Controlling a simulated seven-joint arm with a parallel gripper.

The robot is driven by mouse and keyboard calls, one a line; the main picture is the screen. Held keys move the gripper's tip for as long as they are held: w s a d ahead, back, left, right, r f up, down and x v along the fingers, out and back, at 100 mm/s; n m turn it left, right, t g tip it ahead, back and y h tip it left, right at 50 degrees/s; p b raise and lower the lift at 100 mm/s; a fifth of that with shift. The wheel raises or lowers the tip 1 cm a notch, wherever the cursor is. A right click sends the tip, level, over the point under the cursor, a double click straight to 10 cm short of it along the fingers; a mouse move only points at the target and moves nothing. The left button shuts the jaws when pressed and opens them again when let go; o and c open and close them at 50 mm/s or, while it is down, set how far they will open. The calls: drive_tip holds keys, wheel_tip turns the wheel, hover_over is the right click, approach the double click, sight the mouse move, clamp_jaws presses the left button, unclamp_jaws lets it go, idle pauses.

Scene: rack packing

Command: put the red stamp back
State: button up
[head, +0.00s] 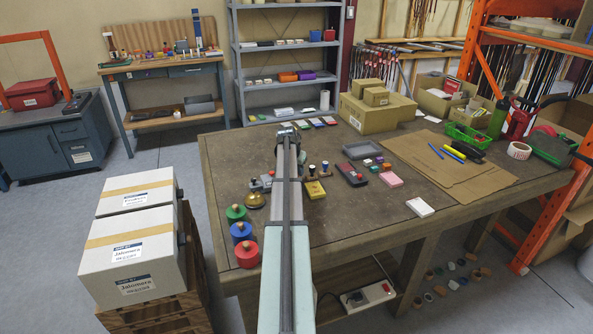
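I cannot tell for certain which thing is the red stamp. A round red piece with a small knob (247,253) stands at the near left edge of the workbench (350,225), in line with a blue one (241,232) and a green one (236,212). A small red block (379,160) sits among small coloured blocks right of the middle. Several dark-handled stamps (312,171) stand near my arm, by a yellow pad (314,190). My arm runs up the middle of the picture and covers part of the bench. My gripper's fingers are not visible.
A red-and-dark pad (352,175), a pink pad (390,180) and a grey tray (362,149) lie right of my arm. Cardboard sheets (450,165) and boxes (375,112) take up the right and back. The front middle right is mostly clear, with a white card (420,207).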

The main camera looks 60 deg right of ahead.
drive_tip(key=shift+f, duration=0.1)
drive_tip(key=o, duration=0.9)
drive_tip(key=shift+c, duration=0.2)
drive_tip(key=v, duration=1.2)
